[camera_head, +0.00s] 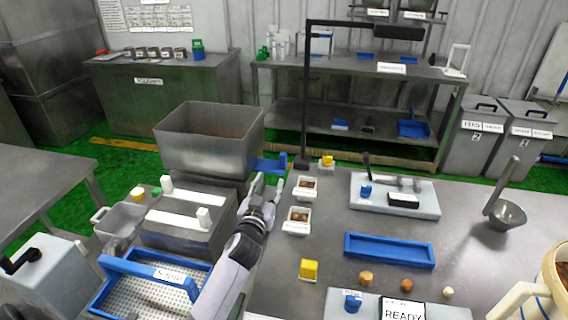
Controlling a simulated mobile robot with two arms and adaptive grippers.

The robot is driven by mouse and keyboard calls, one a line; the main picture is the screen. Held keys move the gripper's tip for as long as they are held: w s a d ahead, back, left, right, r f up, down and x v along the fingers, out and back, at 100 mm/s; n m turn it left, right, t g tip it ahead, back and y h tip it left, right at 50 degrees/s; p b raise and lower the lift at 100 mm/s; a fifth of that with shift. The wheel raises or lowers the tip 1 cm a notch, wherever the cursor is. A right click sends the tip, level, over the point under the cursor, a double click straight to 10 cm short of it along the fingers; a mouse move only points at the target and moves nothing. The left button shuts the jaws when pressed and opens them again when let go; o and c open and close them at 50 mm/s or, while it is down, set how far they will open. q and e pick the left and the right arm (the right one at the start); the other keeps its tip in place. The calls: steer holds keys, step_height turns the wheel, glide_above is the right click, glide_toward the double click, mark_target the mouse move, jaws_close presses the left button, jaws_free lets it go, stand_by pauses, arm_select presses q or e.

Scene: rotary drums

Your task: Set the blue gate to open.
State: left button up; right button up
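The blue gate (270,165) is a flat blue plate with a raised tab at its right end. It sticks out to the right from the low right side of a grey metal hopper (200,156). The hopper seems to hold brown material. My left gripper (267,185) is just below and in front of the gate, its fingers pointing up toward it. The fingers look spread and empty, and I cannot tell whether one touches the gate. My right gripper is not in view.
White dishes (297,221) with brown contents stand right of my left arm. A blue-framed sieve (150,285) is at lower left.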

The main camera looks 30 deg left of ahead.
arm_select(q)
steer(key=f, duration=0.2)
glide_toward(282, 157)
steer(key=w, duration=0.2)
steer(key=b+x, duration=0.1)
steer(key=x, duration=0.3)
steer(key=b+x, duration=0.1)
steer(key=x, duration=0.4)
steer(key=shift+w+a+f+b, duration=0.1)
steer(key=shift+w+a+b, duration=0.05)
steer(key=shift+a+b, duration=0.15)
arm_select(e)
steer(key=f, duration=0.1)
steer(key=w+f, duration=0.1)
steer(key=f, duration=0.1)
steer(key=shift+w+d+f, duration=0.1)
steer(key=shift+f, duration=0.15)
arm_select(q)
steer(key=shift+c, duration=0.2)
jaws_close()
